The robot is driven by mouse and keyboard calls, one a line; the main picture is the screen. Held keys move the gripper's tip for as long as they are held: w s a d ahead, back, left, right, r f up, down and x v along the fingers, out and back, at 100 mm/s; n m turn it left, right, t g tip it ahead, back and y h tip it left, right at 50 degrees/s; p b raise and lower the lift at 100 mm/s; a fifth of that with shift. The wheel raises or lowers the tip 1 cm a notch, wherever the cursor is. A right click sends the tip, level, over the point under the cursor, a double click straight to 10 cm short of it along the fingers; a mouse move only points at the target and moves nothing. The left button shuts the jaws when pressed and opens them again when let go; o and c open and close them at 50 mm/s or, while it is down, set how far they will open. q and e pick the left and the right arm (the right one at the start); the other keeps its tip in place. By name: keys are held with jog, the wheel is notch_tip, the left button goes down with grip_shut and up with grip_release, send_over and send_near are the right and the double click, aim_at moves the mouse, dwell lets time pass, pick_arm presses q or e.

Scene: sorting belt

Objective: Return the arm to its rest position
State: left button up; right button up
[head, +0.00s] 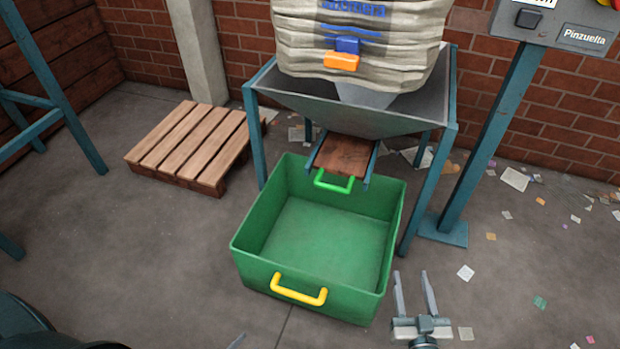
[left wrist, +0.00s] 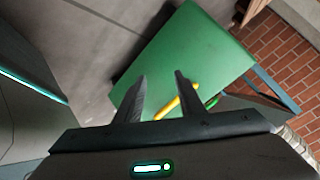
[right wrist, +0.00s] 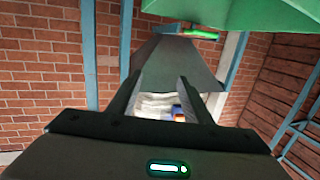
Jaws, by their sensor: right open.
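My right gripper (head: 415,296) is open and empty in the head view, in front of and to the right of the green crate (head: 252,238). Its two fingers (right wrist: 158,98) stand apart in the right wrist view, with nothing between them. My left gripper (left wrist: 150,98) is open in the left wrist view, its fingers apart with no object held. The crate wall (left wrist: 185,55) and yellow handle (left wrist: 178,104) lie beyond those fingers, and I cannot tell the gap. In the head view only what may be a left fingertip shows at the bottom edge.
The empty-looking crate stands under a hopper (head: 400,120) on blue legs, with a large sack (head: 360,35) above. A wooden pallet (head: 190,145) lies at the left. A blue post (head: 490,140) with a control box (head: 560,25) stands right. Paper scraps litter the right floor.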

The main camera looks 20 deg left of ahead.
pick_arm(q)
jog(key=s+d+r+n+g+p, duration=0.2)
jog(key=d+r+n+g+p, duration=0.2)
jog(key=p, duration=0.7)
jog(key=d+n+g, duration=0.2)
jog(key=d, duration=0.2)
jog(key=shift+s+d+r, duration=0.25)
jog(key=shift+d+r, duration=0.15)
pick_arm(e)
jog(key=s+d+f+g+h, duration=0.1)
jog(key=s+d+f+g, duration=0.1)
jog(key=s+f, duration=0.5)
jog(key=s+d+f+g+h, duration=0.1)
jog(key=s+d+f+g, duration=0.2)
jog(key=s, duration=0.6)
jog(key=s+d+f+g+h, duration=0.1)
jog(key=s+d+f+g, duration=0.1)
jog(key=s+f+g, duration=0.4)
notch_tip(320, 180, down, 5)
jog(key=shift+s+d+r+m, duration=0.2)
jog(key=shift+s+d+m, duration=0.2)
jog(key=shift+s, duration=0.65)
jog(key=shift+a, duration=0.15)
